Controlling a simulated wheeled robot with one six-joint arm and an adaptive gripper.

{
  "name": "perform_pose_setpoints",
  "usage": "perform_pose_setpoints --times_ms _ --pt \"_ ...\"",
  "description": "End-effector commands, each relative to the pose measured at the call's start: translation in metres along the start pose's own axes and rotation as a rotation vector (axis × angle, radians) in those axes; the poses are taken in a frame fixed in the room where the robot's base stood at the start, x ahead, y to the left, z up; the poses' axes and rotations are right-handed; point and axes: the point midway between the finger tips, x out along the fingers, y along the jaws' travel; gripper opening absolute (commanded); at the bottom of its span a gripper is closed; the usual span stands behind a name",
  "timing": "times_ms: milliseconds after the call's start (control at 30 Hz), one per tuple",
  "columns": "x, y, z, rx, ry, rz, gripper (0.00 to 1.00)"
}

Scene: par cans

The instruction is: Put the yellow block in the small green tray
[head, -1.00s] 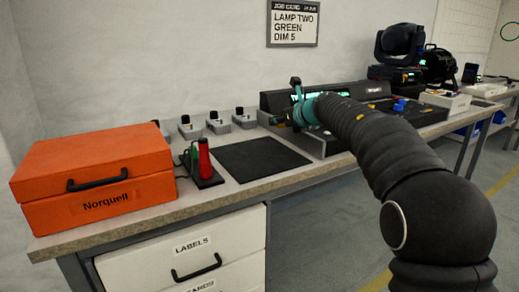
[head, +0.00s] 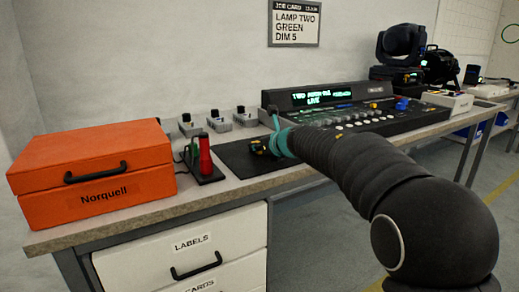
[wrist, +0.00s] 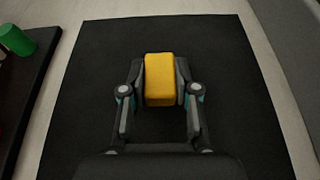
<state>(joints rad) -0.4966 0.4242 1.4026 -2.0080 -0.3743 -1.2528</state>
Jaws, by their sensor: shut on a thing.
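The yellow block (wrist: 159,80) is between the two fingers of my gripper (head: 262,148), which is shut on it. In the wrist view the block is upright in the picture, with the black mat (wrist: 215,50) behind and around it. I cannot tell how far above the mat the block is. In the head view my gripper is over the black mat (head: 232,160), and the block is mostly hidden by it. I cannot make out a small green tray in either view.
An orange case (head: 95,175) stands at the left end of the bench. A dark stand with a red-handled item (head: 205,155) is left of the mat; a green cylinder (wrist: 16,40) shows there in the wrist view. A lighting console (head: 350,115) lies to the right.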

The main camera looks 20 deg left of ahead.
Motion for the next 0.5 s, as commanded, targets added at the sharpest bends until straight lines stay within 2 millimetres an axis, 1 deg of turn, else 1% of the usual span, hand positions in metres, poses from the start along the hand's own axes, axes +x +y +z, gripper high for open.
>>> perform_pose_setpoints --times_ms 233,267,300,333,367,500 --pt "0.001 -0.0001 -0.0022 0.0 0.0 0.0 0.01" --pt "0.0009 -0.0001 -0.0021 0.0 0.0 0.0 0.33" --pt "0.0006 -0.0001 -0.0013 0.0 0.0 0.0 0.43" --pt "0.0006 -0.0001 -0.0013 0.0 0.0 0.0 0.5" --pt "0.0006 -0.0001 -0.0014 0.0 0.0 0.0 0.55" --pt "0.0006 0.0 -0.0013 0.0 0.0 0.0 0.55"
